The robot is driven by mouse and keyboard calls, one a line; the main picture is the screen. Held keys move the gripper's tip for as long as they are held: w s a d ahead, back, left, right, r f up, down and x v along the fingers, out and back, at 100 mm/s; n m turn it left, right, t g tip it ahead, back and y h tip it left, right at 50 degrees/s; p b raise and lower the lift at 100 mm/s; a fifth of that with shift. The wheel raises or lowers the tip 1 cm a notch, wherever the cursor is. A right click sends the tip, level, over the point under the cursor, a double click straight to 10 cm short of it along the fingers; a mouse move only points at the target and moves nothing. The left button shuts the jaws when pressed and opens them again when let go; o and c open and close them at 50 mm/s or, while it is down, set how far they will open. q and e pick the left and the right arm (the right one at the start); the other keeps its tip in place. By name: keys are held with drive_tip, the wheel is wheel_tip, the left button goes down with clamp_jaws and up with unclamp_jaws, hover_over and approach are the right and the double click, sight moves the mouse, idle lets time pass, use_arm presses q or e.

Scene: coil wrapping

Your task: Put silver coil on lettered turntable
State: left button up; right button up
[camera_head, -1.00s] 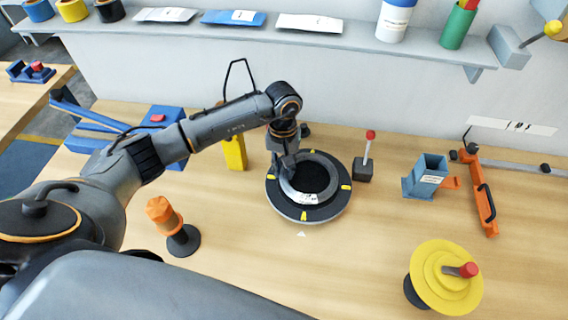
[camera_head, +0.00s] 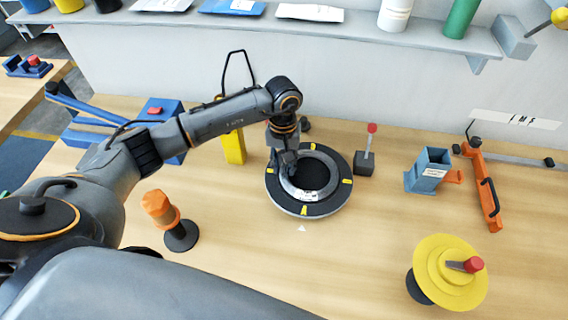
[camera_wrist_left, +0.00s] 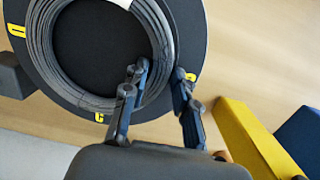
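The silver coil (camera_head: 287,188) is a grey ring lying flat on the black turntable (camera_head: 331,208), which has yellow lettered marks around its rim. In the left wrist view the coil (camera_wrist_left: 40,55) sits roughly centred on the turntable (camera_wrist_left: 190,25), with yellow marks showing beside it. My left gripper (camera_head: 287,169) reaches down over the coil's left side. In the wrist view the gripper (camera_wrist_left: 160,70) has one finger inside the ring and one outside, closed on the band. Exact finger contact is hard to see. My right gripper is not in view.
A red-knobbed lever block (camera_head: 365,163) stands right of the turntable. An orange-topped post (camera_head: 161,208), a yellow block (camera_head: 233,148), a blue-grey holder (camera_head: 424,176), an orange bracket (camera_head: 487,190) and a yellow disc device (camera_head: 445,270) stand around. The table front is clear.

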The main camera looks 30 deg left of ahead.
use_arm(q)
drive_tip(key=shift+o, duration=0.8)
drive_tip(key=shift+r, duration=0.15)
drive_tip(key=shift+r+p, duration=0.7)
drive_tip(key=shift+p, duration=0.4)
drive_tip(key=shift+w+a+r+b, duration=0.1)
drive_tip(key=shift+w+r+b, duration=0.1)
drive_tip(key=shift+r+b, duration=0.4)
wheel_tip(320, 180, up, 10)
drive_tip(key=b, duration=0.4)
drive_tip(key=shift+w+a+r, duration=0.15)
drive_tip(key=shift+w+a, duration=0.05)
drive_tip(key=shift+w, duration=0.05)
